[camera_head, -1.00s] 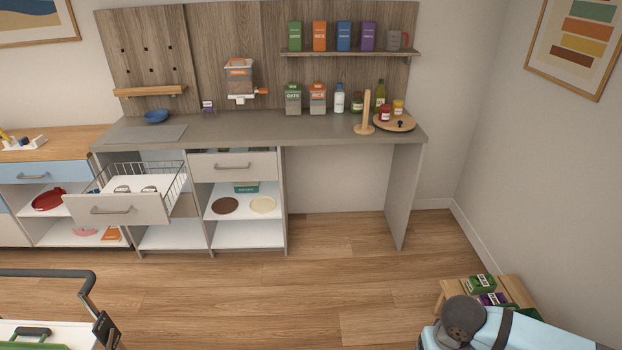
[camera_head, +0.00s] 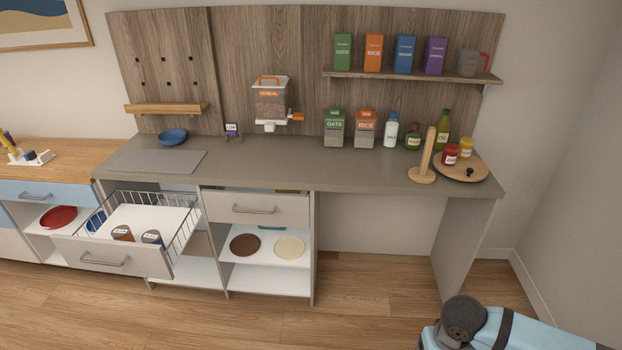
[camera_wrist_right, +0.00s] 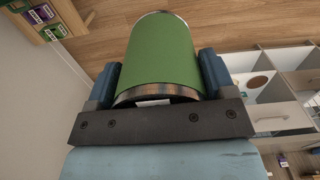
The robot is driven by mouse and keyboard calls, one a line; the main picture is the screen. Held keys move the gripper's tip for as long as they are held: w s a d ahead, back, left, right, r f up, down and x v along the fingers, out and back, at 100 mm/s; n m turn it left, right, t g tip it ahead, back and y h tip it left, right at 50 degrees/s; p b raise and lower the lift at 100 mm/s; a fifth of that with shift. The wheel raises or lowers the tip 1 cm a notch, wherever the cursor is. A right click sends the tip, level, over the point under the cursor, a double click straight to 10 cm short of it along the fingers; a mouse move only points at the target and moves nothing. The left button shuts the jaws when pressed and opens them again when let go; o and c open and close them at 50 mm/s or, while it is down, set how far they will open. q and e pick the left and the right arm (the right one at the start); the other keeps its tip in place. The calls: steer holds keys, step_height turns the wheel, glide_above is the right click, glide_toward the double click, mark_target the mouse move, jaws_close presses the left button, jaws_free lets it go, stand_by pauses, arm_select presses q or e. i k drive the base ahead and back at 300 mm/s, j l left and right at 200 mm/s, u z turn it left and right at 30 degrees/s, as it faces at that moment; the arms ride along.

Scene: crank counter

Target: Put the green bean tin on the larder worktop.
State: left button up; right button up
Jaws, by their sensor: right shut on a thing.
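The green tin (camera_wrist_right: 160,50) fills the middle of the right wrist view, between the two blue fingers of my right gripper (camera_wrist_right: 160,78). The gripper is shut on it. Any label wording is not visible there. In the head view only my right arm shows at the bottom right; its gripper and the tin are outside that view. The grey worktop (camera_head: 300,176) runs across the head view, with bare surface along its middle. My left gripper is not in view.
A wire drawer (camera_head: 110,258) with two tins is open below left. A shelf (camera_head: 410,76) hangs above.

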mark_target(324, 158)
steer(key=i+u, duration=0.25)
steer(key=i, duration=0.35)
steer(key=i+l+u, duration=0.1)
steer(key=i+u, duration=0.2)
steer(key=i, duration=0.3)
